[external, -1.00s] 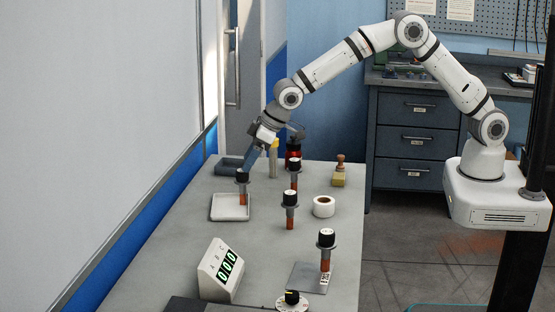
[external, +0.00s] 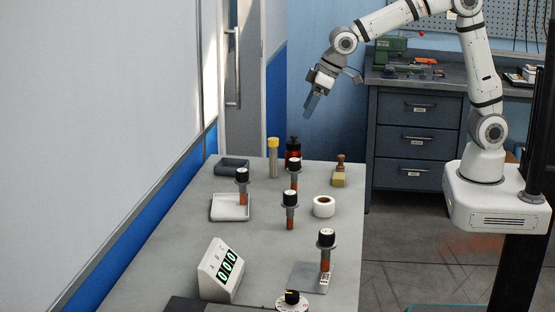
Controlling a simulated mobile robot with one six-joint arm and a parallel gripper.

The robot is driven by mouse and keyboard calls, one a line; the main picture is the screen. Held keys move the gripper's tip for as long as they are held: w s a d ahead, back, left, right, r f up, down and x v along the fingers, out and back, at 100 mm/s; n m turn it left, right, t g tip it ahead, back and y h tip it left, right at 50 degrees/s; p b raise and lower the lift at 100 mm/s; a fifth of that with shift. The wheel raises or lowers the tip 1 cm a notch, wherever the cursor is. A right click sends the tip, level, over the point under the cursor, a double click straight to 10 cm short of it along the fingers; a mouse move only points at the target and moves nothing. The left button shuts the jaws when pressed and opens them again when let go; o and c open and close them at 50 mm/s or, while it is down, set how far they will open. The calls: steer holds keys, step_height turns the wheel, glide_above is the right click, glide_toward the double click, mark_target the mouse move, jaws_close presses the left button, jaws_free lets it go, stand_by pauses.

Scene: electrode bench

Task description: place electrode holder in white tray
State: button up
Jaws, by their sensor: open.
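A white tray (external: 229,212) lies on the left side of the bench. One electrode holder (external: 242,184), with a black cap, grey collar and copper-coloured lower part, stands upright in it. Two similar holders stand upright near the middle of the bench, a nearer one (external: 290,211) and a farther one (external: 294,173). Another holder (external: 326,248) stands on a grey plate (external: 306,276) at the front right. My gripper (external: 309,112) is open and empty, raised well above the far end of the bench, apart from every holder.
A white tape roll (external: 324,207), a stamp (external: 339,173), a yellow-capped tube (external: 273,157), a red bottle (external: 293,150) and a dark tray (external: 231,167) stand toward the back. A display box (external: 221,268) and a dial (external: 291,301) are in front.

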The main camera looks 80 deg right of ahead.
steer(key=s+d, duration=0.3)
steer(key=s, duration=0.7)
steer(key=s+d+g, duration=0.1)
steer(key=s+d, duration=0.2)
steer(key=s, duration=0.7)
steer(key=s+d+m, duration=0.1)
steer(key=s+d, duration=0.2)
steer(key=s, duration=0.7)
steer(key=shift+d+g, duration=0.4)
